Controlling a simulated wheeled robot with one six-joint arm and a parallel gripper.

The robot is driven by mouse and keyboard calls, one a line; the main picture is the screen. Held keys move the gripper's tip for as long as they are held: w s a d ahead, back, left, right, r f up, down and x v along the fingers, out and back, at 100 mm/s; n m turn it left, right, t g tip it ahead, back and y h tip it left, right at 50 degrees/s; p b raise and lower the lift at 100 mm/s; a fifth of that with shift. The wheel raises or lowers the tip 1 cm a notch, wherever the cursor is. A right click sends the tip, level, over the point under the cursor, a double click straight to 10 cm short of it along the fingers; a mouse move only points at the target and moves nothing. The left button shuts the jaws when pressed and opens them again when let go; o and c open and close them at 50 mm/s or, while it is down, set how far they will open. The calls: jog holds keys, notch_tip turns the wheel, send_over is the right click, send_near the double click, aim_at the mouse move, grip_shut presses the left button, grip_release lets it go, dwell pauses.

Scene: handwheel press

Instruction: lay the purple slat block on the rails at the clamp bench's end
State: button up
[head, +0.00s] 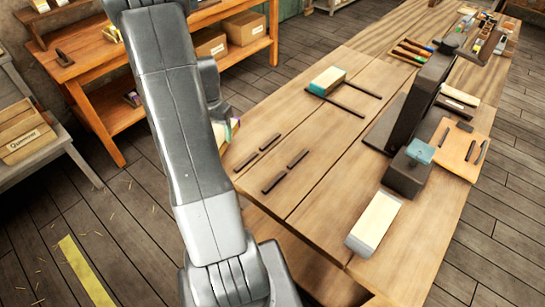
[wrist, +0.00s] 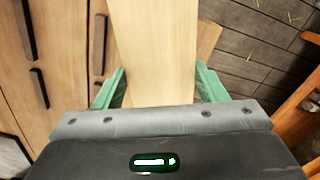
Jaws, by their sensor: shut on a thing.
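My gripper (wrist: 160,88) has its green fingers on either side of a pale wooden block, the slat block (wrist: 155,45), and is shut on it. No purple shows on the block in the wrist view. In the head view my arm hides most of the gripper; a sliver of the block (head: 236,124) shows beside it, left of the bench edge. Short dark rails (head: 273,183) lie in two lines on the near-left end of the bench (head: 330,190). In the wrist view dark rails (wrist: 40,88) lie left of the held block, apart from it.
A teal-ended block (head: 327,80) lies on longer dark rails farther back. A grey-ended block (head: 375,225) lies at the bench's near right. A dark press (head: 415,110) stands at the middle right. A wooden shelf (head: 110,85) with cardboard boxes stands left, beyond open floor.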

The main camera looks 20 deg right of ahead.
jog(key=s+d+r+m+b, duration=0.1)
jog(key=s+d+r+m, duration=0.35)
jog(key=m, duration=0.65)
jog(key=s+d+r+m+b, duration=0.1)
jog(key=s+d+m, duration=0.6)
jog(key=m, duration=0.4)
jog(key=f, duration=0.3)
jog(key=w+f, duration=0.1)
jog(key=f, duration=0.2)
jog(key=d+f+p, duration=0.1)
jog(key=f, duration=0.2)
jog(key=shift+w+f, duration=0.15)
jog(key=shift+f, duration=0.2)
jog(key=shift+f, duration=0.2)
jog(key=o, duration=1.2)
jog(key=shift+r, duration=0.2)
notch_tip(320, 180, up, 12)
jog(key=shift+b, duration=0.35)
